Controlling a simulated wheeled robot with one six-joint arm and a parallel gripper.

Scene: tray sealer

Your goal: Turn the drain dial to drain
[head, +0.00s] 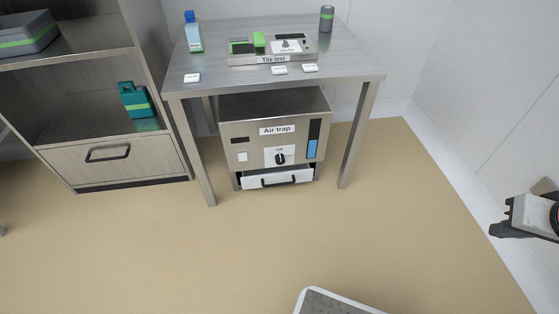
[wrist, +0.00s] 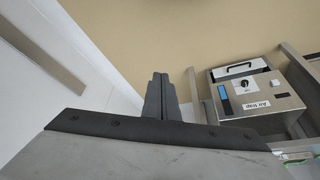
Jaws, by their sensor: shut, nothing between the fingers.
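The drain dial (head: 280,159) is a black knob on a white label plate on the front of the metal box marked "Air trap" (head: 235,129), under the table. The dial's pointer looks roughly upright, but the lettering around it is too small to read. In the wrist view the box appears upside down at the right, with the dial (wrist: 245,84) in plain sight. My gripper (head: 493,232) is at the right edge of the head view, far from the box. Its fingers (wrist: 158,82) are shut together and empty in the wrist view.
A metal table (head: 350,70) stands over the box, its legs on either side. A white drawer (head: 262,182) with a black handle sits low on the box, seemingly pulled out a little. A shelf cabinet (head: 70,165) stands at the left. The floor before the box is clear.

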